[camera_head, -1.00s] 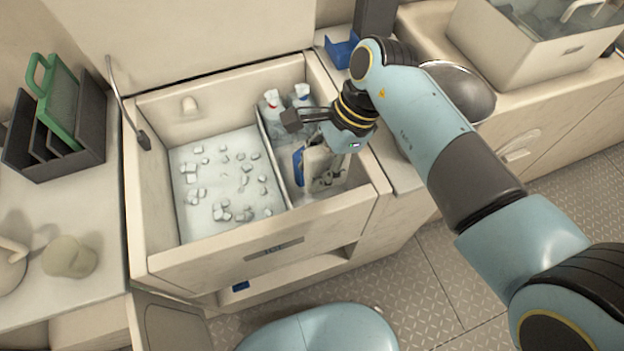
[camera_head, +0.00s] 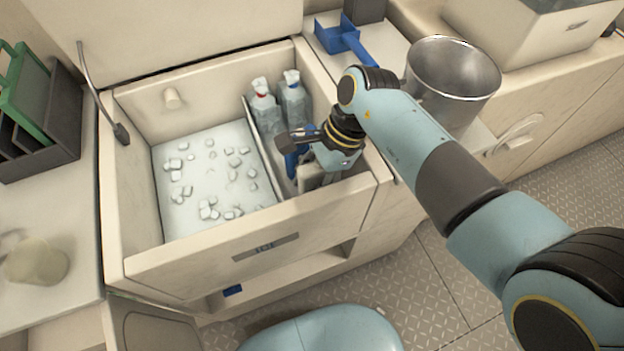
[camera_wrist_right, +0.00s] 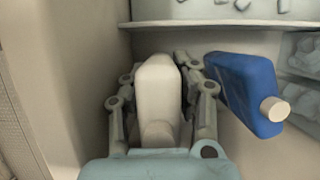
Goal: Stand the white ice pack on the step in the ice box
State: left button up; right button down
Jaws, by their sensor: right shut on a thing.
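The white ice pack (camera_wrist_right: 158,95) is upright between the two fingers of my right gripper (camera_wrist_right: 155,70), which is shut on it, in the right wrist view. In the head view my right gripper (camera_head: 305,150) is down in the narrow right compartment of the ice box (camera_head: 165,268). Only a pale part of the ice pack (camera_head: 309,178) shows there below the gripper. I cannot make out the step, or whether the pack's lower end touches anything. My left gripper is not in view.
Clear bottles (camera_head: 292,98) stand at the back of this compartment. Box walls and the divider (camera_wrist_right: 225,23) leave little room. A steel pot (camera_head: 452,85) stands to the right.

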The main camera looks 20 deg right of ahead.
jog(key=shift+f, duration=0.4)
jog(key=c, duration=1.3)
grip_release()
jog(key=shift+r, duration=0.35)
jog(key=p+v, duration=0.2)
jog(key=v, duration=1)
jog(key=shift+r+p, duration=0.3)
jog(key=shift+p, duration=0.05)
jog(key=shift+s, duration=0.1)
